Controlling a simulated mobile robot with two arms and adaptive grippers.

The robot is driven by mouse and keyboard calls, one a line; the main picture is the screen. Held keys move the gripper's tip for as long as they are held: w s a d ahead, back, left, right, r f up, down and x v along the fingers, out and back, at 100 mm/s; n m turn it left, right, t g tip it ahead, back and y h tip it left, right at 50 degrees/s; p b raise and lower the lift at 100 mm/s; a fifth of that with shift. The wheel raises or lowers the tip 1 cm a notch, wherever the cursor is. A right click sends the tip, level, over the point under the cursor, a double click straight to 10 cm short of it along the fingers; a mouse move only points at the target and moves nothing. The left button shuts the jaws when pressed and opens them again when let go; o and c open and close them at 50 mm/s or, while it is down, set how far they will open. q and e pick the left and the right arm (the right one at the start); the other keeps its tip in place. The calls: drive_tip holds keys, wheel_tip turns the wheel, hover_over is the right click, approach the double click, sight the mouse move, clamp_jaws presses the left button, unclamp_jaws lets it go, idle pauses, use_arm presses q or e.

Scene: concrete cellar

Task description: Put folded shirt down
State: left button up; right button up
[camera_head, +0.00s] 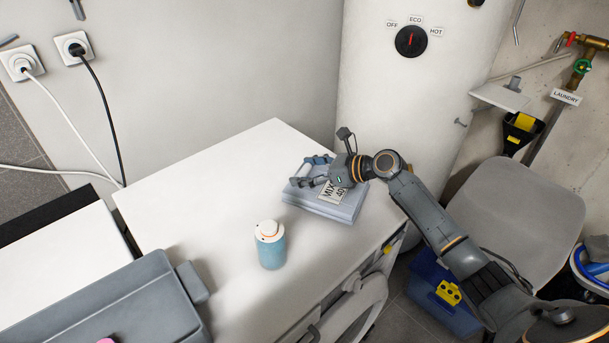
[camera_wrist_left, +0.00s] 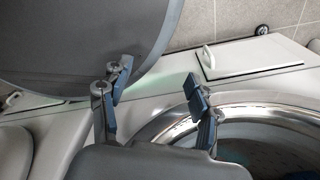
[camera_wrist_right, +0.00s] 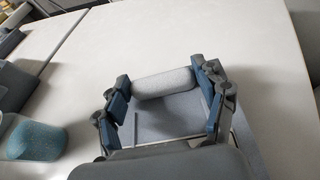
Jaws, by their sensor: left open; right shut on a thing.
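The folded shirt (camera_head: 325,204) is a grey-blue flat stack with a label reading "MIX 40" on top. It is at the white worktop's right part, near the front edge; I cannot tell whether it fully rests there. My right gripper (camera_head: 309,172) is shut on the shirt's far left side. In the right wrist view, a rolled fold of the shirt (camera_wrist_right: 165,82) lies between the fingers of my right gripper (camera_wrist_right: 163,92). My left gripper (camera_wrist_left: 158,88) is open and empty in the left wrist view, by the washing machine's round door.
A blue bottle with a white cap (camera_head: 270,245) stands left of the shirt on the white worktop (camera_head: 220,180). A grey bin (camera_head: 110,305) is at the lower left. A white boiler (camera_head: 400,90) stands behind. The worktop's left part is clear.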

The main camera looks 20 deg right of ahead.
use_arm(q)
drive_tip(key=shift+w+a, duration=0.1)
drive_tip(key=shift+a, duration=0.25)
use_arm(e)
drive_tip(key=shift+f, duration=0.55)
drive_tip(key=o, duration=1.4)
drive_tip(key=shift+f, duration=0.1)
drive_tip(key=shift+s+d, duration=0.1)
drive_tip(key=shift+d, duration=0.05)
wheel_tip(320, 180, up, 4)
hover_over(347, 191)
drive_tip(key=w, duration=0.1)
drive_tip(key=shift+a, duration=0.4)
use_arm(q)
drive_tip(key=shift+d+f+b, duration=0.1)
drive_tip(key=shift+f+b, duration=0.2)
use_arm(e)
drive_tip(key=shift+s+d+r, duration=0.35)
drive_tip(key=shift+s+r, duration=0.05)
use_arm(q)
drive_tip(key=shift+d, duration=0.1)
use_arm(e)
drive_tip(key=shift+d, duration=0.1)
